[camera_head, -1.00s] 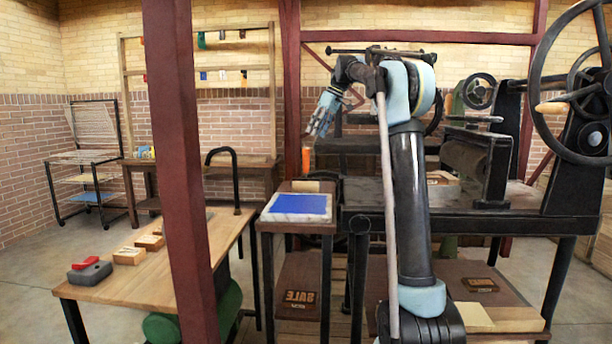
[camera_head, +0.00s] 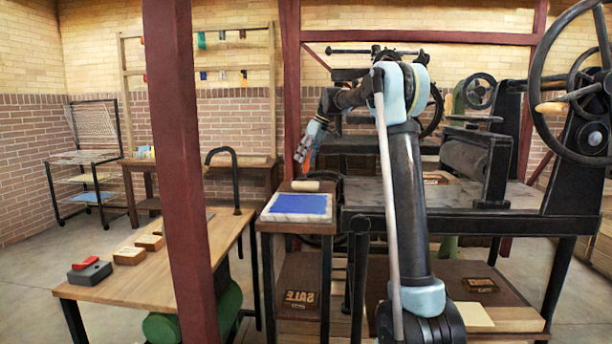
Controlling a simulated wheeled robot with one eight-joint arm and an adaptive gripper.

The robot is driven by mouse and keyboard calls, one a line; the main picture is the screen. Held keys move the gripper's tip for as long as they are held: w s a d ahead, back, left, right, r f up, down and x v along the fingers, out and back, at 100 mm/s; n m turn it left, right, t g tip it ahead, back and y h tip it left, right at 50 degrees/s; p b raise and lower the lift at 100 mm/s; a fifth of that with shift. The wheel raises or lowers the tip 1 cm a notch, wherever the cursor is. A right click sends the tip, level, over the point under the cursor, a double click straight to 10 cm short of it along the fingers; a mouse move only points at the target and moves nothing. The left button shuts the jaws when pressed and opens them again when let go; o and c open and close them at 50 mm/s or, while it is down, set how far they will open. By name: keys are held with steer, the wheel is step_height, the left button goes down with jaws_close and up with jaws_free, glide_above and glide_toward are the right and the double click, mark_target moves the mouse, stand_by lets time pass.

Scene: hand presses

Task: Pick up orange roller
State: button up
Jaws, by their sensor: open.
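The orange roller's handle (camera_head: 313,158) shows as a small orange patch right at my gripper, above the back of the small stand. A pale cylinder (camera_head: 305,186) lies below it behind the blue slab and looks like the roller's drum; the join between them is not clear. My gripper (camera_head: 302,160) is open and points down beside the orange handle, overlapping it in this view. I cannot tell whether the fingers touch the handle or are around it.
The small stand holds a white-edged slab with a blue top (camera_head: 298,204). A large press (camera_head: 480,168) stands to the right. A red post (camera_head: 180,170) stands in front of the wooden table (camera_head: 130,290), which bears wooden blocks (camera_head: 130,256) and a grey-red tool (camera_head: 89,271).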

steer(key=x, duration=0.3)
steer(key=shift+a+f, duration=0.1)
steer(key=shift+f, duration=0.15)
steer(key=shift+c, duration=0.3)
steer(key=c, duration=1)
steer(key=shift+c, duration=0.2)
steer(key=shift+r, duration=0.15)
